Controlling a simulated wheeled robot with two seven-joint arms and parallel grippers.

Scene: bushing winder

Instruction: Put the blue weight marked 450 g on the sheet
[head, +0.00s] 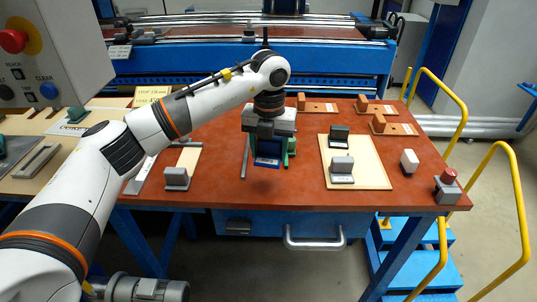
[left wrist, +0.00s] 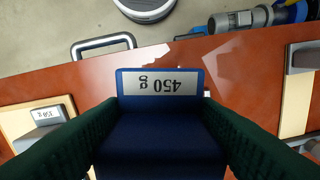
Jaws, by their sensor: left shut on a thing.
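My left gripper (head: 269,152) is shut on the blue weight (head: 267,161), over the middle of the red-brown table. In the left wrist view the blue weight (left wrist: 160,120) sits between the dark green fingers, and its label reads 450 g upside down. It appears to hang above the table, with a shadow below. The pale sheet (head: 367,157) lies to the right of the gripper. In the left wrist view the grey weight's label (left wrist: 46,113) appears to read 350 g.
Another grey block (head: 176,178) stands at the left by a pale strip. Orange-brown blocks (head: 380,122) on boards line the back right. A white block (head: 409,160) and a red-topped grey piece (head: 448,180) are at the right. Free sheet surface shows between and right of its weights.

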